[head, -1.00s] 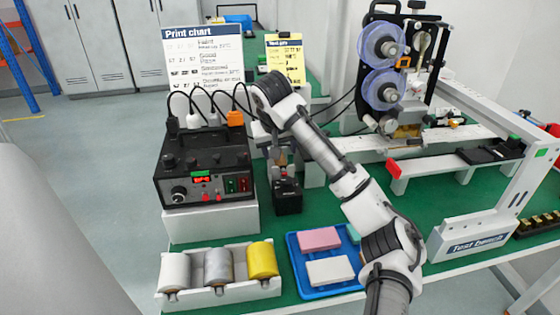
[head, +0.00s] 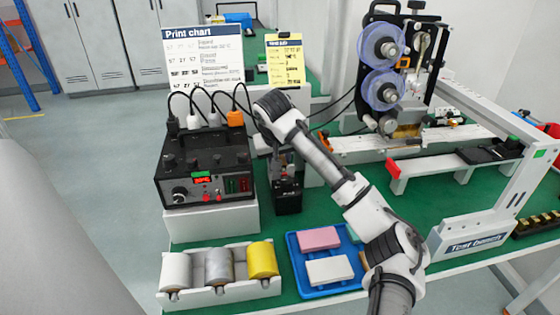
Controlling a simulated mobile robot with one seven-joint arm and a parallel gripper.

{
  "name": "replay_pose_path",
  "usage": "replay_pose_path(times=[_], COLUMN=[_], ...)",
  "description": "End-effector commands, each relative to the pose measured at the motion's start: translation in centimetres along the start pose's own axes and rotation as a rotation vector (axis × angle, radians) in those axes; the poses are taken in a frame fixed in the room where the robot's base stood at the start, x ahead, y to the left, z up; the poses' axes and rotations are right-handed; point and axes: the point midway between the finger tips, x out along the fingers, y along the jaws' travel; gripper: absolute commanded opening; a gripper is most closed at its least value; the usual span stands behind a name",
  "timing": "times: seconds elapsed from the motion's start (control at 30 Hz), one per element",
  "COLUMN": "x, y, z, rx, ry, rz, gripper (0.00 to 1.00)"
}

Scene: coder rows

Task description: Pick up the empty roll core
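I cannot make out an empty roll core for certain. A small tan edge (head: 366,260) shows beside my arm at the right end of the blue tray; my arm hides the rest, so I cannot tell what it is. White (head: 175,270), grey (head: 219,267) and yellow (head: 262,260) rolls lie in a white holder at the front left. My gripper (head: 286,176) points down right of the black control box, over or just behind a small black block (head: 287,198). Its fingers are too small and dark to read, and whether it touches the block is unclear.
The blue tray (head: 297,268) holds a pink block (head: 319,238) and a white block (head: 329,270). The control box (head: 205,165) with cables stands left of my gripper. A printer with two blue reels (head: 382,90) and a white frame (head: 512,205) stand right. Green bench shows between them.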

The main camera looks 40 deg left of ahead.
Motion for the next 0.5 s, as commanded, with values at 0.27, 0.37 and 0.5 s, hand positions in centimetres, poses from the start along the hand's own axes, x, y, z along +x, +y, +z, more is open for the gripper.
replay_pose_path(times=[0.27,0.37,0.5], x=[-0.9,-2.4,-5.1], y=[0.1,0.3,0.8], z=[-0.4,-1.1,-2.2], rx=[0.0,0.0,-0.001], ry=[0.002,0.003,0.004], rz=[0.001,-0.001,-0.001], gripper=[0.06,0.06,0.06])
